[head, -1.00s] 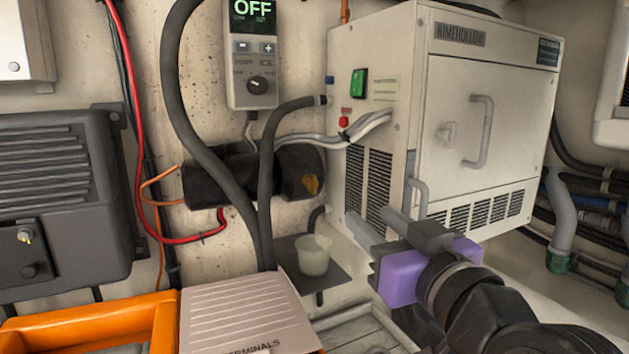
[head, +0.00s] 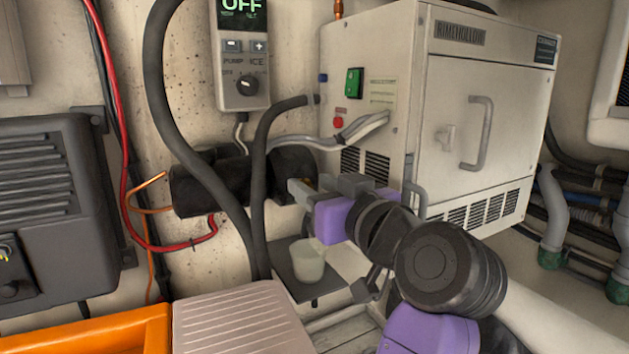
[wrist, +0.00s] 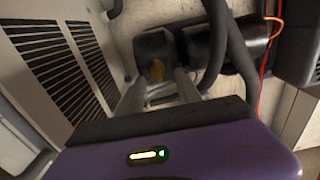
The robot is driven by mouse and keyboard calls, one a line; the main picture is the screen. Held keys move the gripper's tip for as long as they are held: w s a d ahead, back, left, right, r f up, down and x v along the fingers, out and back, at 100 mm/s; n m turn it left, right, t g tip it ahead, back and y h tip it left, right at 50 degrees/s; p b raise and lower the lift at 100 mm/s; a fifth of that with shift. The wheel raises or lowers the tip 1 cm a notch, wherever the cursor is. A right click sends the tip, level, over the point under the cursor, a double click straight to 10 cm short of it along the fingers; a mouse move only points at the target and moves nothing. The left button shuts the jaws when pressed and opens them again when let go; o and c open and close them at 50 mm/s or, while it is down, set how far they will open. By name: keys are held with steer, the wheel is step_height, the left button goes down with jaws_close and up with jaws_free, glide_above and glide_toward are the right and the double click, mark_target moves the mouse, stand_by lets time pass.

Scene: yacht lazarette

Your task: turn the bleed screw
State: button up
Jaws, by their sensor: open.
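The bleed screw is a brass-yellow, wing-shaped piece on the end face of a black cylindrical pump (head: 205,187). In the wrist view my gripper (wrist: 158,90) has one finger on each side of the screw's line; no contact is visible.
A white cup (head: 308,262) stands on a small dark shelf below the pump end. Grey hoses (head: 259,170) run in front of the pump. The white Rimehollow unit (head: 380,40) stands close on the right. A control box (head: 240,60) reading OFF hangs above.

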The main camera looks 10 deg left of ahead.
steer(key=shift+w+a, duration=0.15)
steer(key=shift+w, duration=0.05)
steer(key=shift+c, duration=0.2)
jaws_close()
